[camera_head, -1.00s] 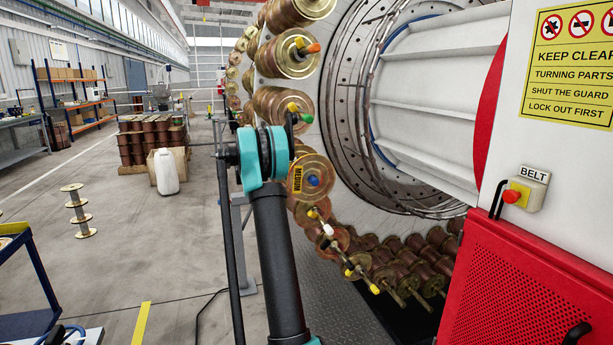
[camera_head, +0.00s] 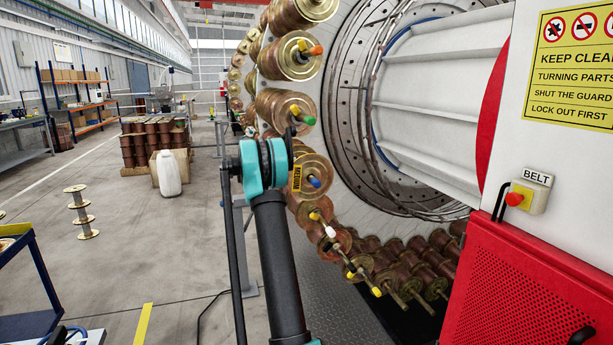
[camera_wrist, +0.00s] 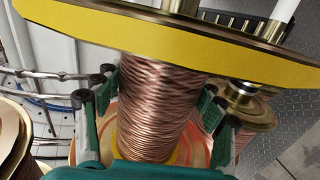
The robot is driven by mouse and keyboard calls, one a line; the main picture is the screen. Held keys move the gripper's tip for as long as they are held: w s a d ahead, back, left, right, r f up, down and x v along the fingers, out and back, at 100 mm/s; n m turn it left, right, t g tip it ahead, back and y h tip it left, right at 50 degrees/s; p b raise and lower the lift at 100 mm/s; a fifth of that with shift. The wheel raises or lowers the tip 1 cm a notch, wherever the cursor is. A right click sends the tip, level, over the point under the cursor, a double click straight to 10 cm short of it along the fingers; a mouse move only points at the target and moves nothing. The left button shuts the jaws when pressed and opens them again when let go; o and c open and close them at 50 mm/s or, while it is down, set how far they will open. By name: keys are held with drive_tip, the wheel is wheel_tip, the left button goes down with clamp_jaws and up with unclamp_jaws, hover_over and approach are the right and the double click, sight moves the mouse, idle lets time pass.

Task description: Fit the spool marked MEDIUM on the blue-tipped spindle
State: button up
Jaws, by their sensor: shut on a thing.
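The spool marked MEDIUM (camera_head: 297,178) has gold flanges, copper wire and a yellow label. In the head view it is at the lower left of the wheel, partly covered by my wrist. The blue tip of the spindle (camera_head: 314,182) shows at the middle of its near flange, so the spool appears to be around the spindle. How far on it sits, I cannot tell. In the wrist view my gripper (camera_wrist: 157,90) is shut on the copper winding (camera_wrist: 160,105), with fingers on both sides. The yellow-labelled flange (camera_wrist: 190,38) is above the fingers.
A green-tipped spindle (camera_head: 309,121) with its spool is just above. Spindles with white (camera_head: 330,232) and yellow (camera_head: 377,292) tips are below, close by. The red guard (camera_head: 510,260) stands at the right.

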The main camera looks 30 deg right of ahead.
drive_tip(key=shift+w+d+r, duration=0.1)
drive_tip(key=shift+w+d, duration=0.1)
drive_tip(key=shift+w, duration=0.6)
drive_tip(key=shift+w+d+f, duration=0.1)
drive_tip(key=shift+w+d, duration=0.1)
drive_tip(key=shift+w, duration=0.65)
drive_tip(key=shift+w+d+r, duration=0.1)
drive_tip(key=shift+w+d, duration=0.1)
drive_tip(key=shift+w, duration=0.6)
drive_tip(key=shift+w, duration=0.15)
